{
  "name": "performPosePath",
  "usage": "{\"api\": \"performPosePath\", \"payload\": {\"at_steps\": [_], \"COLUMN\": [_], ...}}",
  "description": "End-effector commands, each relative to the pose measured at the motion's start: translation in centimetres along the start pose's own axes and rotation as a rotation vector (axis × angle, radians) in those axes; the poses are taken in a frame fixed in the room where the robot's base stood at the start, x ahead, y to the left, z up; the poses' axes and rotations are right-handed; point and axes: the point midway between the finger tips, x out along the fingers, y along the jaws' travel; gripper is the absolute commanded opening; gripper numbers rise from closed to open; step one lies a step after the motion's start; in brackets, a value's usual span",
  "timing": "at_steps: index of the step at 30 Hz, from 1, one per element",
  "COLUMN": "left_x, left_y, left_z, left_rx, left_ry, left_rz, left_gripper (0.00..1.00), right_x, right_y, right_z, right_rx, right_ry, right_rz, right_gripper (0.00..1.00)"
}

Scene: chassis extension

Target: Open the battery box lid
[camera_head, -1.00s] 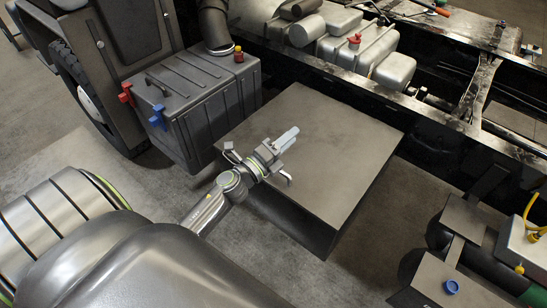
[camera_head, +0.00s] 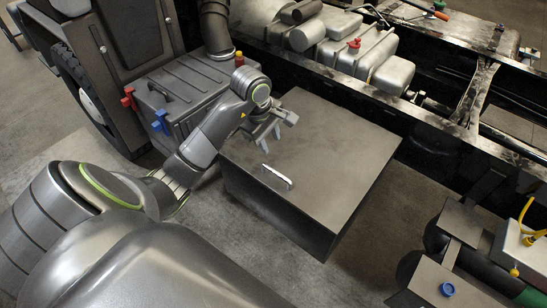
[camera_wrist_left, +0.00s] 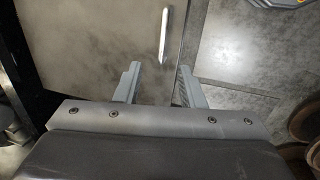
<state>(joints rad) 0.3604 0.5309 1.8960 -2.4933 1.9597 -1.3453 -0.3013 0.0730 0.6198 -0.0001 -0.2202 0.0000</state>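The battery box appears to be the low brown-grey box with a flat lid (camera_head: 335,150), in the middle of the head view. The lid lies flat and closed. A silver bar handle (camera_head: 277,177) sits near its front left edge. The handle also shows in the left wrist view (camera_wrist_left: 164,36), with part of the lid (camera_wrist_left: 85,50). My left gripper (camera_head: 279,138) is above the lid, behind the handle in the head view. It also shows in the left wrist view (camera_wrist_left: 159,66), fingers apart with nothing between them. My right gripper is not in view.
A dark ribbed box (camera_head: 185,90) with red (camera_head: 129,98) and blue (camera_head: 161,121) fittings stands close on the left. The chassis rail (camera_head: 440,130) runs behind. Silver tanks (camera_head: 362,48) lie beyond it.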

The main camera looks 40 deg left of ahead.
Motion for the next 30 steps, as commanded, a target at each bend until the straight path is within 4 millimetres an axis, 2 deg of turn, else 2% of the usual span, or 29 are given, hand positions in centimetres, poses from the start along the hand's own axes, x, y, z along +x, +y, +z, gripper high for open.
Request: {"api": "performPosePath", "payload": {"at_steps": [3,7,30], "left_x": [-0.4,0.3,8.8], "left_y": [-0.2,-0.3,-0.6], "left_z": [-0.9,-1.1,-1.5], "left_rx": [0.009,0.009,0.009], "left_ry": [0.05,0.058,0.053], "left_rz": [-0.024,-0.028,-0.027], "left_gripper": [0.36,0.36,0.36], "right_x": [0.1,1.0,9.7], "right_y": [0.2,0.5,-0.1], "right_z": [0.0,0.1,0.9], "right_rx": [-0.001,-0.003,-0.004], "right_ry": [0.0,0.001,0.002], "right_rz": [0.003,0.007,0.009], "right_gripper": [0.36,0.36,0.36]}}
